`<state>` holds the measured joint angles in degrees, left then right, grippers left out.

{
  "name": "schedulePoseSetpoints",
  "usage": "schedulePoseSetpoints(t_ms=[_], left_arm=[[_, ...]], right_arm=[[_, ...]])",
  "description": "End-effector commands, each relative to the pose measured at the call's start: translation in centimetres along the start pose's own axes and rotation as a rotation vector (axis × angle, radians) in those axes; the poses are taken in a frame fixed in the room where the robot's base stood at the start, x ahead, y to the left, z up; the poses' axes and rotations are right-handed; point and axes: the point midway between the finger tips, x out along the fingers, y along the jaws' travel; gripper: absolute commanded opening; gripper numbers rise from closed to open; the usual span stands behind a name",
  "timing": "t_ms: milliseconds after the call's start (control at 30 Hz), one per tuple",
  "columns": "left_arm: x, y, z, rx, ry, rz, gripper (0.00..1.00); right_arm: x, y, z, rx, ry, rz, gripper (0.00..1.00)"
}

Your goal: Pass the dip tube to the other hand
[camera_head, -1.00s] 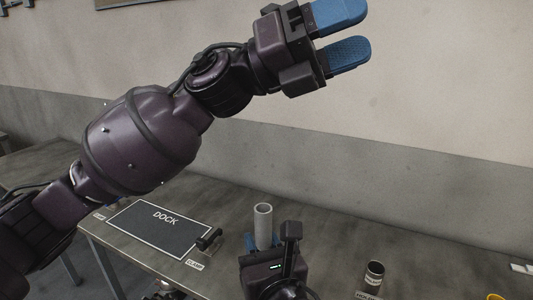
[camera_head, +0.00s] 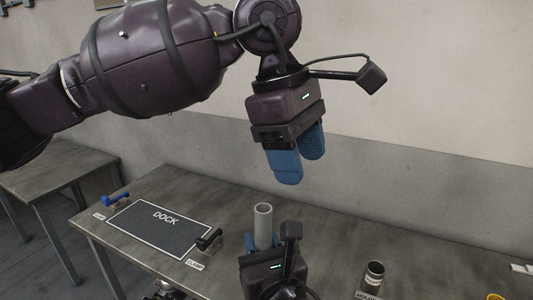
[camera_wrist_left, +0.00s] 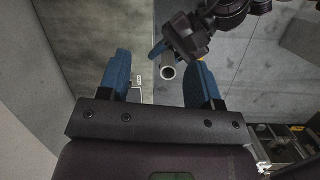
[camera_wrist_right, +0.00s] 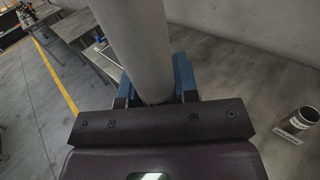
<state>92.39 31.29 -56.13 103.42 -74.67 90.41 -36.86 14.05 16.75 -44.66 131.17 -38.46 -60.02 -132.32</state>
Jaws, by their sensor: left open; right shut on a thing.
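The dip tube (camera_head: 263,222) is a light grey hollow tube standing roughly upright in my right gripper (camera_head: 262,242) in the head view. It also shows large in the right wrist view (camera_wrist_right: 140,45), between the blue fingers (camera_wrist_right: 160,88). My right gripper is shut on it above the table. My left gripper (camera_head: 297,168) is open and empty, fingers pointing down, above the tube and slightly to its right. In the left wrist view, the tube's open end (camera_wrist_left: 168,73) shows beyond and between the two blue fingers (camera_wrist_left: 160,85). The tube's lower part is hidden by the right gripper.
The table (camera_head: 330,245) carries a dark DOCK plate (camera_head: 160,230) with a blue clamp (camera_head: 114,200) and a black clamp (camera_head: 208,240) at its sides. A dark cup-like holder (camera_head: 373,275) stands at the right. A grey wall (camera_head: 430,175) rises behind the table.

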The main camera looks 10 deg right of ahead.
Motion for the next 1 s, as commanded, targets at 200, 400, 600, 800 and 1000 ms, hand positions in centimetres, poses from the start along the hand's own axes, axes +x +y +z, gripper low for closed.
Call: schedulePoseSetpoints(t_ms=[200,400,600,800,1000], left_arm=[[-0.4,-0.8,-3.3,0.079,0.200,-0.064,0.58],[-0.6,-1.5,-4.3,0.130,0.257,-0.115,0.58],[1.0,-1.7,-4.7,0.141,0.253,-0.118,0.58],[4.0,-2.0,-5.5,0.140,0.252,-0.118,0.58],[7.0,-2.3,-6.3,0.139,0.251,-0.118,0.58]], right_arm=[[0.0,0.0,0.0,0.000,-0.001,0.000,0.00],[0.0,0.0,0.1,0.000,-0.001,0.000,0.00],[0.0,0.0,0.1,0.000,-0.001,0.000,0.00],[0.0,0.0,0.0,0.000,-0.001,0.000,0.00],[0.0,0.0,0.1,0.000,-0.001,0.000,0.00]])
